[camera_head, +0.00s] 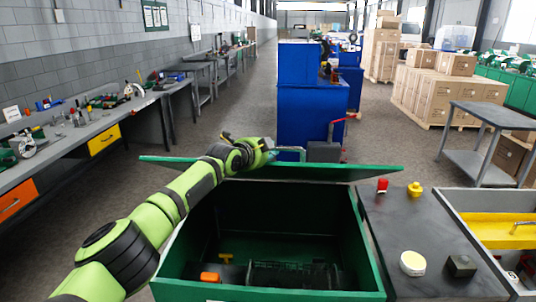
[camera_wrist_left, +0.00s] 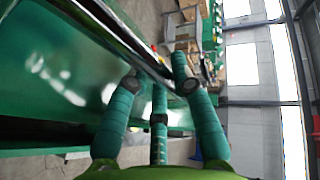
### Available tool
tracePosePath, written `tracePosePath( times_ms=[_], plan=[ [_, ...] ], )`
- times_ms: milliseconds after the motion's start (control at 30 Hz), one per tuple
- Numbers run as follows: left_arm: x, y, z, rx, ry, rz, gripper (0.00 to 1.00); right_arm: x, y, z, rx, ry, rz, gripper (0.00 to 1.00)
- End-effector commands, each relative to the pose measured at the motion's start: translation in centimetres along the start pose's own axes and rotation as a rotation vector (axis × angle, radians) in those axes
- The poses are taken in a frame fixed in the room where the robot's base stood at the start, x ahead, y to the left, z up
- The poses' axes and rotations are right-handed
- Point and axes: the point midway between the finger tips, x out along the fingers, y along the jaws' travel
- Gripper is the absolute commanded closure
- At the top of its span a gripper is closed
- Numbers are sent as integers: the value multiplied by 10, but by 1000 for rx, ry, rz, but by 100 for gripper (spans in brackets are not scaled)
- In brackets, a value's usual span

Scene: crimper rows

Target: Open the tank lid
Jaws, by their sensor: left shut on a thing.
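The green tank (camera_head: 365,255) stands open at the top in the head view, with its dark inside showing. Its green lid (camera_head: 330,171) is raised above the opening and seen nearly edge-on; in the wrist view its shiny face (camera_wrist_left: 60,80) fills the left side. My left gripper (camera_head: 273,156) is at the middle of the lid's raised edge, shut on the lid's handle (camera_head: 292,150). My arm and fingers hide part of the handle. The teal fingers also show in the wrist view (camera_wrist_left: 161,88). My right gripper is in neither view.
Inside the tank are an orange piece (camera_head: 210,277) and a dark roller-like part (camera_head: 290,275). A dark table (camera_head: 430,235) with buttons adjoins it on the right. A blue cabinet (camera_head: 312,115) stands behind. A workbench (camera_head: 85,130) runs along the left wall; open floor lies between.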

Motion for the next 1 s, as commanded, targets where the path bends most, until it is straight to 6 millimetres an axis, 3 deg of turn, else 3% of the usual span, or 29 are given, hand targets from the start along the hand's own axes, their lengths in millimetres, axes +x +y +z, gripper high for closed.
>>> tracePosePath(
  times_ms=[333,367,400,433,1000],
  plan=[
    [0,-4,-1,-1,2,-7,100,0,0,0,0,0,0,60],
    [0,-4,-1,-1,2,-7,73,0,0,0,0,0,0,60],
    [0,-4,-1,-1,2,-7,57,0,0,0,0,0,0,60],
    [0,-4,-1,-1,2,-7,51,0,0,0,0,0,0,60],
    [-9,-2,1,2,3,-2,51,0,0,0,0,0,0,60]
  ],
)
